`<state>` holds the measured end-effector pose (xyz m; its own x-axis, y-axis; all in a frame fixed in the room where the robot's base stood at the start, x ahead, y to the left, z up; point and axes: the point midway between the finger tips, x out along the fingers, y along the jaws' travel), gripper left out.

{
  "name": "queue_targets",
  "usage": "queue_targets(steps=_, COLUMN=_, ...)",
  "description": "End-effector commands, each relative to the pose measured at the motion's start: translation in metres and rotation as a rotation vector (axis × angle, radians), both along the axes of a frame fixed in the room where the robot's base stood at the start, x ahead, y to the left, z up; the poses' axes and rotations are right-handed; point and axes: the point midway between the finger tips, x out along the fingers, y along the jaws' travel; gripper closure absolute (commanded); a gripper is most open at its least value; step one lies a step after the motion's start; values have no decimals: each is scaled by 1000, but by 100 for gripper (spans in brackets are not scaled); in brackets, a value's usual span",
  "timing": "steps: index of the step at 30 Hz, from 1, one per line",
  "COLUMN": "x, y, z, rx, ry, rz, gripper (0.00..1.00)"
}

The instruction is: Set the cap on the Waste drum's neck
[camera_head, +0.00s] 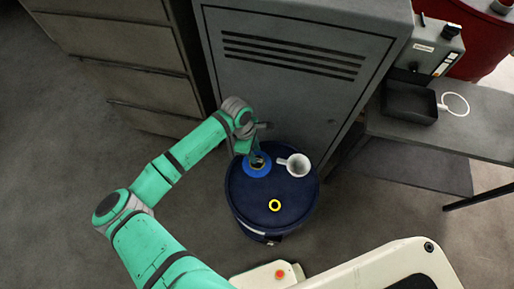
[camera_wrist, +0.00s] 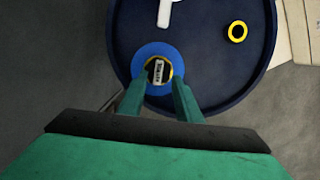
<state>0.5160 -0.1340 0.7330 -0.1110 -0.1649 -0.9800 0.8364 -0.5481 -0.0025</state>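The dark blue drum (camera_head: 240,205) stands upright on the floor; its top fills the upper part of the wrist view (camera_wrist: 205,90). A lighter blue disc (camera_head: 248,168) lies on its top. At the disc's centre is a dark round piece with a yellow rim and a white label (camera_wrist: 158,70), its lettering too small to read surely. My gripper (camera_wrist: 159,84) is over the disc, its two fingers apart on either side of the labelled piece. I cannot tell whether they touch it, or whether that piece is the cap or the neck. A small yellow ring (camera_head: 275,205) with a dark centre sits nearer the front.
A grey cabinet (camera_head: 290,95) rises close behind the drum. A grey bench (camera_head: 470,125) with a black tray (camera_head: 410,102) is at the right. Open floor lies left of the drum.

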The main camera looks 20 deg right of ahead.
Motion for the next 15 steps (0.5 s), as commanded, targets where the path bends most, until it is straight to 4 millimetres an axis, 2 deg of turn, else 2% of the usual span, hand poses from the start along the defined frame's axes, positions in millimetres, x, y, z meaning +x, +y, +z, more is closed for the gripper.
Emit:
queue_targets(steps=9, x=-3, y=-8, z=-33, rx=-2, ry=0, rz=-14, gripper=69)
queue_targets(steps=15, x=-2, y=-9, z=-48, rx=-3, ry=1, rz=-15, gripper=69)
